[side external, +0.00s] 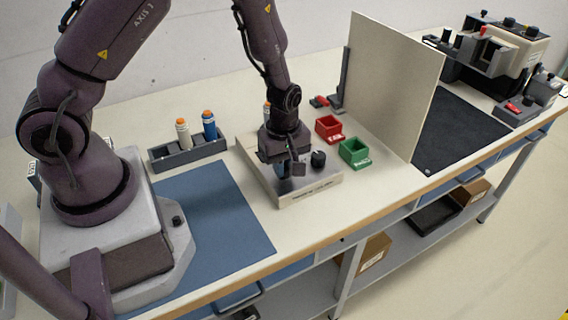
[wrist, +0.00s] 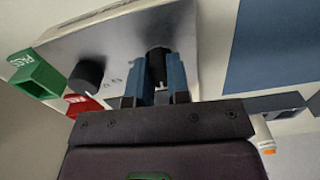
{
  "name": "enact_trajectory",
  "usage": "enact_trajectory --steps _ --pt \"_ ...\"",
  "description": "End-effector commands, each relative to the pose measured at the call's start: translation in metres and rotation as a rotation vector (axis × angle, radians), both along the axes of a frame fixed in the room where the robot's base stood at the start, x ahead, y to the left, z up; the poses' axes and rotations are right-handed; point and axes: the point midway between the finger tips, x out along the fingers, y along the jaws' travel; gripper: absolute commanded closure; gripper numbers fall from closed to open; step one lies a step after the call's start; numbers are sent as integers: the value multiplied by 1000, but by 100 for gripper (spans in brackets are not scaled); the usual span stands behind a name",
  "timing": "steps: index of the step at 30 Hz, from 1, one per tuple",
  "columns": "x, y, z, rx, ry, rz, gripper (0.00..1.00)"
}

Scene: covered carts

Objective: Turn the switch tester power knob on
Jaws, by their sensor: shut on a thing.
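The switch tester (side external: 312,190) is a low box with a pale metal top, below my arm on the bench. In the wrist view its grey top (wrist: 112,52) fills the upper middle. My gripper (wrist: 157,78) points down at the top, its two blue fingers shut on a black knob (wrist: 157,56). In the side view my gripper (side external: 285,170) hides most of that knob. A second round black knob (side external: 318,159) stands free beside it; it also shows in the wrist view (wrist: 86,76). The knob markings are too small to read.
A red bin (side external: 328,128) and a green bin (side external: 354,152) stand right of the tester, before an upright cream panel (side external: 385,85). A grey rack (side external: 188,153) with bottles is at the left. A blue mat (side external: 215,215) lies clear in front.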

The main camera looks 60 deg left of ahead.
Motion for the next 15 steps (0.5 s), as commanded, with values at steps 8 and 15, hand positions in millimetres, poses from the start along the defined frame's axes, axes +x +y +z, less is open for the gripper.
enact_trajectory --steps 8,15 --pt "0 0 1 -1 0 -208 100" --pt "0 -1 1 -1 0 -437 100"
